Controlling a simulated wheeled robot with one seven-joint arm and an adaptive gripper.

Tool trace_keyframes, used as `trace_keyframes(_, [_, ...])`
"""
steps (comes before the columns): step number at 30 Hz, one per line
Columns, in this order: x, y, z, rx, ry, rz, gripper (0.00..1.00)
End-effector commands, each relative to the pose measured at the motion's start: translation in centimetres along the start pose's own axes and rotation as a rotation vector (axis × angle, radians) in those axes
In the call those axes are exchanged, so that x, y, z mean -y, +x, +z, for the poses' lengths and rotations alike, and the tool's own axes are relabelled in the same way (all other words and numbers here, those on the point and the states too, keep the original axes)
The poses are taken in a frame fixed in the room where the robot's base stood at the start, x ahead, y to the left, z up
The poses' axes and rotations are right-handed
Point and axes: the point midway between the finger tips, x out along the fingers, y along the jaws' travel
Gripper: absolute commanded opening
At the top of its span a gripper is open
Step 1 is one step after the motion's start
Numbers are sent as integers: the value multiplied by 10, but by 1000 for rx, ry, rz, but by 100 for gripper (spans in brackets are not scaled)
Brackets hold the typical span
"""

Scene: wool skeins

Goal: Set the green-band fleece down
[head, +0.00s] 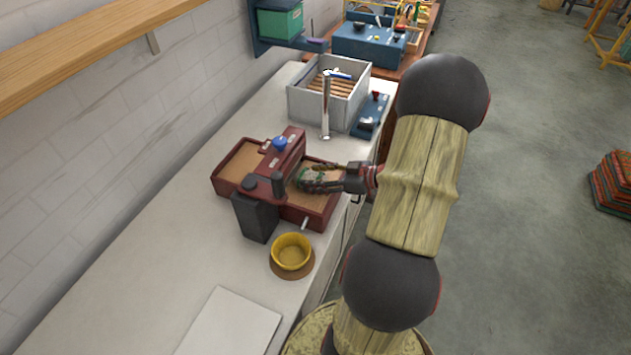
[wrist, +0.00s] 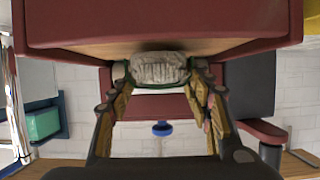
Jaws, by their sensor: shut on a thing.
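The green-band fleece (head: 311,174) is a pale, grey-white bundle with green showing on it. It also shows in the wrist view (wrist: 158,69), with green at both its ends. My gripper (head: 318,179) is shut on it, a finger on each side, as the wrist view (wrist: 160,78) shows. The fleece is over the right-hand tan bed of the dark red machine (head: 322,213). A dark shadow lies on the bed beside the fleece. I cannot tell whether the fleece touches the bed. My fingers partly hide it in the head view.
The machine's red middle part with a blue knob (head: 279,142) stands close left of my gripper, and a dark box (head: 256,216) stands in front. A yellow bowl (head: 291,251) is nearer. A grey crate (head: 302,104) and a tap (head: 326,108) stand beyond.

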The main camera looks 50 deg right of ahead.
Motion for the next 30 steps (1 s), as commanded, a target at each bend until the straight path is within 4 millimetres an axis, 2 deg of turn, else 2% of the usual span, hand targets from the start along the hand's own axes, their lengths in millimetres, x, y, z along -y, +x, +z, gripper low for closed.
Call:
trace_keyframes(2, [0, 3, 8, 0, 0, 0, 30])
trace_keyframes(12, [0, 3, 9, 0, -1, 0, 30])
trace_keyframes(13, [0, 3, 9, 0, -2, 0, 51])
trace_keyframes(22, [0, 3, 9, 0, -2, 0, 68])
trace_keyframes(30, [0, 3, 9, 0, -2, 0, 68])
